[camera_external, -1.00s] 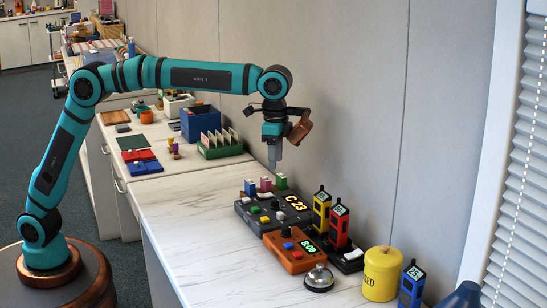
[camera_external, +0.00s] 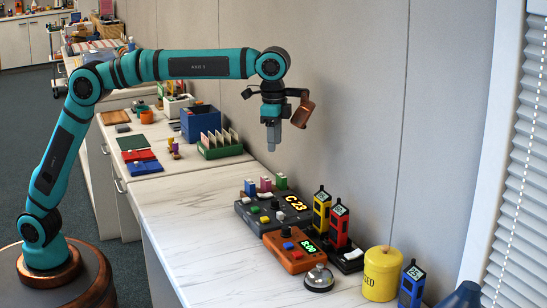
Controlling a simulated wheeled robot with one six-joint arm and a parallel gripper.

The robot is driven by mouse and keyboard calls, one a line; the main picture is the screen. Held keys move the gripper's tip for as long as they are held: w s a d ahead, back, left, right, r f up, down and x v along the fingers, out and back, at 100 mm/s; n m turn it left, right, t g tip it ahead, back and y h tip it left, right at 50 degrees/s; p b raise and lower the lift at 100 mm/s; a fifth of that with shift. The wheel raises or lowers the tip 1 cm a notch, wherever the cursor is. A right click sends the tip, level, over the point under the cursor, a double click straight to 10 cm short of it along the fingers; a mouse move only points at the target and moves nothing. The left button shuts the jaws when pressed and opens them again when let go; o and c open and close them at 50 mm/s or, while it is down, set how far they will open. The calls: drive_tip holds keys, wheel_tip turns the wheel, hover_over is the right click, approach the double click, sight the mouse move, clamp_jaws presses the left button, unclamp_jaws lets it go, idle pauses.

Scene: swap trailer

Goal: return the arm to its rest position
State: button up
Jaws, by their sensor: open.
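My teal arm (camera_external: 205,67) reaches from its round base at the left out over the white marble counter. My gripper (camera_external: 272,146) hangs pointing down at the arm's end, in the air above the dark grey control box (camera_external: 266,212), apart from it. The gripper holds nothing that I can see. Its fingers overlap in this view, so the gap between them is hidden.
The orange box (camera_external: 293,254), silver bell (camera_external: 319,278), yellow and red towers (camera_external: 341,225), yellow canister (camera_external: 381,273) and blue tower (camera_external: 412,285) stand to the right. The green rack (camera_external: 220,150) and blue bin (camera_external: 200,123) stand behind left. The counter's (camera_external: 190,220) left part is clear.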

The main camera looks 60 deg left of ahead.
drive_tip(key=s+a+r+n+t+h, duration=0.1)
drive_tip(key=s+a+r+t, duration=0.3)
drive_tip(key=a, duration=0.6)
drive_tip(key=s+a+r+n+t+h, duration=0.1)
drive_tip(key=s+a+r+n, duration=0.1)
drive_tip(key=s+a+r, duration=0.6)
drive_tip(key=s+a+r+n+t, duration=0.1)
drive_tip(key=a+r+t, duration=0.2)
drive_tip(key=a, duration=1)
drive_tip(key=s+a+f+n+t, duration=0.1)
drive_tip(key=s+a+t, duration=0.2)
drive_tip(key=s+a, duration=0.2)
drive_tip(key=s+a+f+n+t+y, duration=0.1)
drive_tip(key=s+a+t, duration=0.2)
drive_tip(key=s, duration=0.9)
drive_tip(key=s+a+f+n+t+y, duration=0.1)
drive_tip(key=s+a+f+n+t, duration=0.1)
drive_tip(key=s+a, duration=0.7)
drive_tip(key=shift+t, duration=0.6)
drive_tip(key=shift+c, duration=0.4)
